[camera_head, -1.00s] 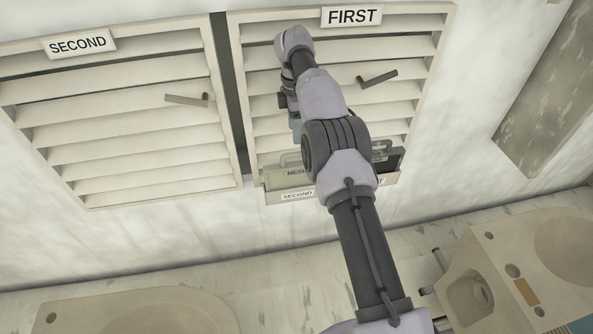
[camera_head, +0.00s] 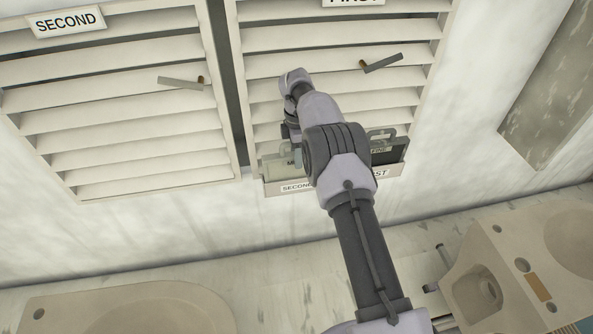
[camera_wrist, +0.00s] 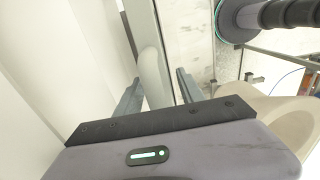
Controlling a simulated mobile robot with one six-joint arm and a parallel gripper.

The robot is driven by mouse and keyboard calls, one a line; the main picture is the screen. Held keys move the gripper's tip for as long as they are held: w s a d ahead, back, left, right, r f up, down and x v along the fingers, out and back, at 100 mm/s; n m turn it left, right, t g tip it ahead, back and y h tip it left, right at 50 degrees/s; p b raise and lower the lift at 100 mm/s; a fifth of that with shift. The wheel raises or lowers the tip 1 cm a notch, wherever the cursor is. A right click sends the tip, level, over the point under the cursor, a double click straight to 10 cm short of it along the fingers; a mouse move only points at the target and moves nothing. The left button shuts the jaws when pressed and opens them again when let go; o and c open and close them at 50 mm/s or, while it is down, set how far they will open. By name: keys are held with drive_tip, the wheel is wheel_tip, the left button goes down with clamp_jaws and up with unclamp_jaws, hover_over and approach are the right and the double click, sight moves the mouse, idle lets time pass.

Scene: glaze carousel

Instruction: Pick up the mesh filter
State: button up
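The mesh filter (camera_head: 273,164) is a pale grey-green panel in the left slot of a small holder below the right louvred door. Part of its "MESH" label shows; my arm hides the rest. In the wrist view a rounded grey-green bar (camera_wrist: 150,45), which looks like its handle, lies between my two fingers. My gripper (camera_wrist: 158,80) is open, with a finger on either side of the bar and no clear grip on it. In the head view my gripper is mostly hidden by my wrist, just above the filter.
The holder (camera_head: 278,188) has labels "SECOND" and "FIRST". A dark panel (camera_head: 393,150) with a handle stands in its right slot. Louvred doors with latch handles (camera_head: 382,63) (camera_head: 180,83) are behind. Beige basins (camera_head: 130,312) stand below.

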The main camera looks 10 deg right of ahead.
clamp_jaws()
idle(1.2)
